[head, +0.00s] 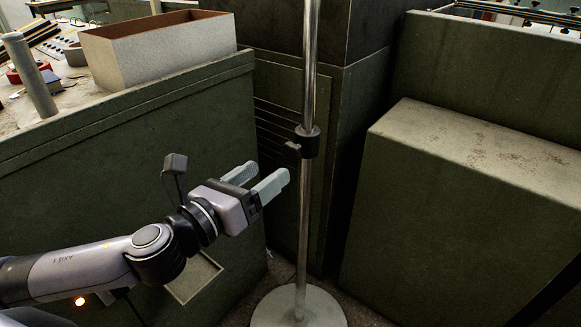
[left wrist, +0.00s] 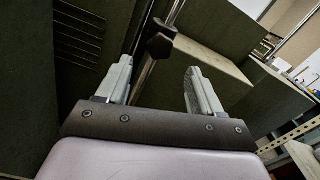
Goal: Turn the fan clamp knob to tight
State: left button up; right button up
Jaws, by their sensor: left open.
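A shiny upright pole (head: 309,90) stands on a pale round base (head: 298,306). A black clamp collar (head: 308,142) sits around the pole, with a small dark knob (head: 293,147) sticking out on its left side. My left gripper (head: 268,178) is open and empty, left of the pole and a little below the clamp, apart from it. In the left wrist view the black clamp (left wrist: 160,45) shows beyond the open fingers, nearer the left finger, with the pole (left wrist: 146,78) running down between them. Whether the knob is tight cannot be told. My right gripper is not in view.
A dark green cabinet (head: 130,150) with an open box (head: 160,50) and a grey post (head: 30,78) on top stands at the left. A lower green block (head: 460,220) stands at the right. A vented panel (head: 278,110) is behind the pole.

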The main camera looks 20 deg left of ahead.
aim_at(289, 156)
pick_arm(q)
jog(key=shift+x, duration=3.5)
jog(key=shift+f, duration=0.1)
jog(key=c, duration=1.1)
